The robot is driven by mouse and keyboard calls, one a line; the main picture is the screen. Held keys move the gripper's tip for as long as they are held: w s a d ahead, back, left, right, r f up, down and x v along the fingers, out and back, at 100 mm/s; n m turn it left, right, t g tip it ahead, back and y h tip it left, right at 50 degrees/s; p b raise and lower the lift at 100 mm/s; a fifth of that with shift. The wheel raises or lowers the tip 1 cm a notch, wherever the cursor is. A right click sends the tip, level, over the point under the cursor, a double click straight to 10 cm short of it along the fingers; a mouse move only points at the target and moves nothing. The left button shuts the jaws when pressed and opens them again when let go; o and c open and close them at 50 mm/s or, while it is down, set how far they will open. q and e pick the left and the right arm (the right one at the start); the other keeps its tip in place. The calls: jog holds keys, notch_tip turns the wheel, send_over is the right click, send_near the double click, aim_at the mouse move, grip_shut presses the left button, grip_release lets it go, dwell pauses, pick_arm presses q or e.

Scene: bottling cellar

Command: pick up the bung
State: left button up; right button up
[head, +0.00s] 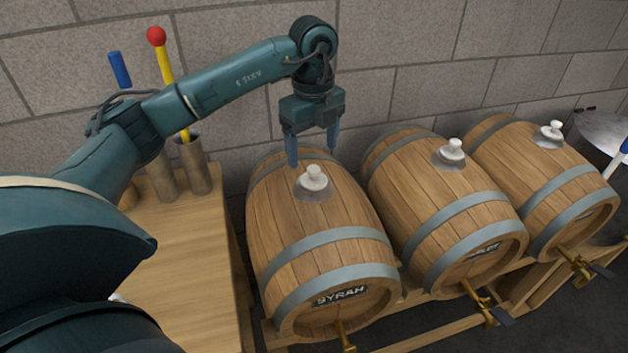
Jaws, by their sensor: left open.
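A white bung (314,178) sits upright in the top of the nearest barrel (321,220), which is labelled SYRAH. Two more white bungs sit on the middle barrel (452,151) and the far right barrel (551,131). My left gripper (312,155) points down with its two blue fingers apart. It is empty and appears above and slightly behind the SYRAH barrel's bung, not touching it. My right gripper is not in view.
A wooden table (190,265) stands at left with metal cylinders (194,165) holding tools, one a yellow rod with a red ball (157,38). A block wall (420,60) rises close behind. Brass taps (487,307) stick out from the barrel fronts.

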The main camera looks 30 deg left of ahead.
aim_at(314, 168)
pick_arm(q)
jog(key=shift+w+a+f+p, duration=0.1)
jog(key=shift+f+p, duration=0.1)
jog(key=shift+f, duration=0.95)
jog(key=shift+w+d+f+p, duration=0.1)
jog(key=shift+f+p, duration=0.1)
jog(key=shift+f, duration=1)
jog(key=shift+w+a+f+p, duration=0.1)
jog(key=shift+f+p, duration=0.1)
jog(key=shift+f, duration=0.95)
jog(key=shift+c, duration=0.6)
jog(key=c, duration=0.9)
